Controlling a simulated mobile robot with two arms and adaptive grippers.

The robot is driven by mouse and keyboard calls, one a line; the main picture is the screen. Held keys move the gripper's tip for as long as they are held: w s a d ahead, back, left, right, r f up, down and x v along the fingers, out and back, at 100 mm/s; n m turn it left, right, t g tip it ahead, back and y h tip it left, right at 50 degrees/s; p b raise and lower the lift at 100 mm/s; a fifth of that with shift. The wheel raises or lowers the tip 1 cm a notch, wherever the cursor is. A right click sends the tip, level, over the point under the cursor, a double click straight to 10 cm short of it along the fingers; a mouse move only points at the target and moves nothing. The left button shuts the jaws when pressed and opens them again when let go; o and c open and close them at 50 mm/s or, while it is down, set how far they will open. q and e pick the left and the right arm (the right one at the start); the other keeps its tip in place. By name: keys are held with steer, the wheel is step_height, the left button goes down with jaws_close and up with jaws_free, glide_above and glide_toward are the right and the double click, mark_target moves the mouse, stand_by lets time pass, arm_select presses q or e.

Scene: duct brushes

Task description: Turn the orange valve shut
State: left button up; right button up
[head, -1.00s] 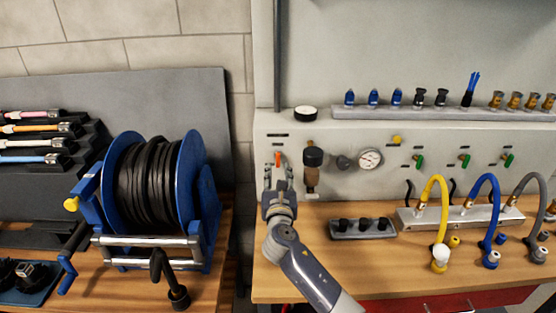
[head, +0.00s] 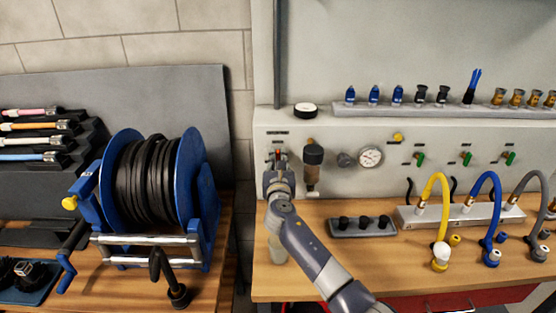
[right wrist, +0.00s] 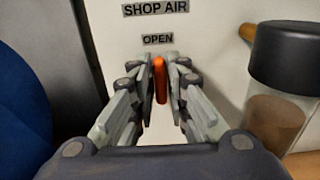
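The orange valve (right wrist: 160,80) is on the white panel under labels reading SHOP AIR and OPEN in the right wrist view. Its handle stands upright. In the head view only a small bit of orange (head: 278,151) shows past my gripper. My right gripper (right wrist: 160,75) has its two fingers apart, one on each side of the handle. It also shows in the head view (head: 278,158), reaching to the panel. I cannot tell whether the fingers touch the handle. My left gripper is not in view.
A filter with a dark cap (head: 313,155) is close to the right of the valve. A blue hose reel (head: 194,160) stands to the left. A gauge (head: 370,157) and several green valves are farther right. A black knob tray (head: 362,230) lies on the bench.

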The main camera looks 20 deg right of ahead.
jaws_close()
steer(key=shift+f+m, duration=0.1)
steer(key=shift+m, duration=0.2)
arm_select(q)
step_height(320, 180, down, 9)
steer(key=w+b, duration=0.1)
steer(key=b, duration=0.8)
arm_select(e)
steer(key=shift+s+d+f+m, duration=0.1)
steer(key=shift+d+f+m, duration=0.05)
steer(key=shift+m, duration=4.15)
steer(key=shift+d+f+m, duration=0.1)
steer(key=shift+m, duration=4.2)
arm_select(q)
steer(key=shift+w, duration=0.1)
arm_select(e)
steer(key=o, duration=0.7)
jaws_free()
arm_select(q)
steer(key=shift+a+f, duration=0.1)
